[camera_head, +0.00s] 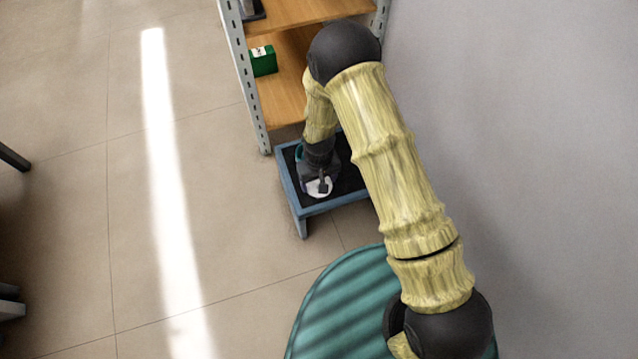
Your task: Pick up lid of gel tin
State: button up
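A small white round thing (314,188), which looks like the gel tin's lid, is at the front left of a low blue-framed stand (334,205) with a dark top. My gripper (322,187) points down right over it and covers part of it. The fingers are small and dark here, so I cannot tell whether they are open or closed on it. The tin's body under the white top is not clear. A bit of a teal object (298,152) shows left of my wrist on the stand, mostly hidden.
A metal shelf unit with wooden boards (285,75) stands behind the stand, holding a green box (263,61). A grey wall (530,150) is close on the right. My arm hides the stand's right part.

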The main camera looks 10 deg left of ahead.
notch_tip(320, 180, up, 10)
jog(key=p, duration=0.5)
dwell(0.6)
